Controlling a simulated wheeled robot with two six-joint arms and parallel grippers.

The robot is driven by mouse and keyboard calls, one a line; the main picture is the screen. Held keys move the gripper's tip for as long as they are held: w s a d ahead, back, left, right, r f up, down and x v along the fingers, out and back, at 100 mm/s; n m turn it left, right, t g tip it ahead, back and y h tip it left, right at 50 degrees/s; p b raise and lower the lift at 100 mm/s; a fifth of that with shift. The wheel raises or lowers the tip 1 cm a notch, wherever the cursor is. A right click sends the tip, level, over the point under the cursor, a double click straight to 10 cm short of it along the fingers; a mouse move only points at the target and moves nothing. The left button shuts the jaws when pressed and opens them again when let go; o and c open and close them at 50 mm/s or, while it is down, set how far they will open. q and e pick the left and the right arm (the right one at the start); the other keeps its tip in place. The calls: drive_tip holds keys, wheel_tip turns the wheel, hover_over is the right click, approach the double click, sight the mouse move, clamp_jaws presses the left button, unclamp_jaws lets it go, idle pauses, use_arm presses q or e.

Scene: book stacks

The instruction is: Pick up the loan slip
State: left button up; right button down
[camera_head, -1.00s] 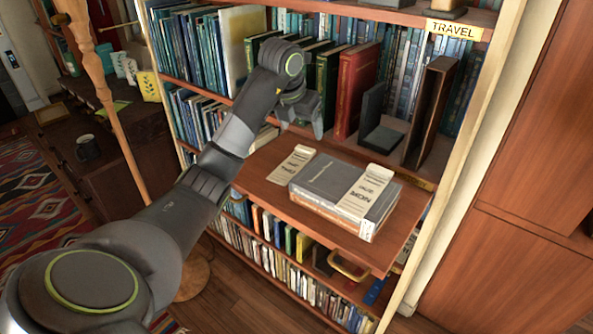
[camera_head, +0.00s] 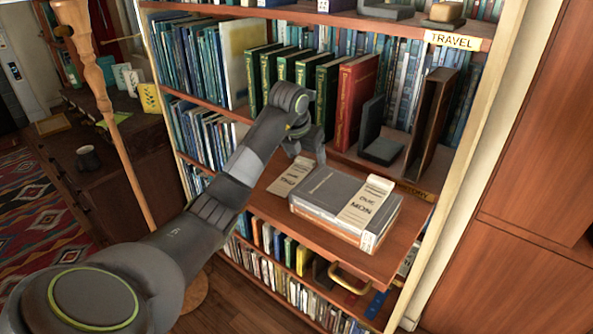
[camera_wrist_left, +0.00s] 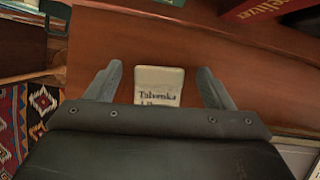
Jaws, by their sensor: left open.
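A pale loan slip (camera_head: 290,175) lies on the pull-out wooden shelf, left of a grey book (camera_head: 330,190). A second pale slip (camera_head: 366,202) with print lies across the top of that book and hangs over its front edge. My left gripper (camera_head: 306,157) is open and empty, pointing down just above the far end of the loose slip. In the left wrist view the loan slip (camera_wrist_left: 158,86) shows between the two spread fingers, apart from both. Its lower part is hidden behind the gripper body. My right gripper is not in view.
A row of green books and a red book (camera_head: 355,100) stands close behind my gripper. Grey and dark brown bookends (camera_head: 429,120) stand at right. The pull-out shelf (camera_head: 395,250) has a brass handle and a clear strip around the book.

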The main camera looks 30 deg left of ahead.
use_arm(q)
drive_tip(key=shift+c, duration=0.2)
drive_tip(key=c, duration=1)
drive_tip(key=shift+r, duration=0.6)
wheel_tip(320, 180, up, 6)
drive_tip(key=shift+r+b, duration=0.25)
drive_tip(key=shift+b, duration=0.7)
drive_tip(key=shift+r+p, duration=1)
drive_tip(key=shift+r, duration=0.25)
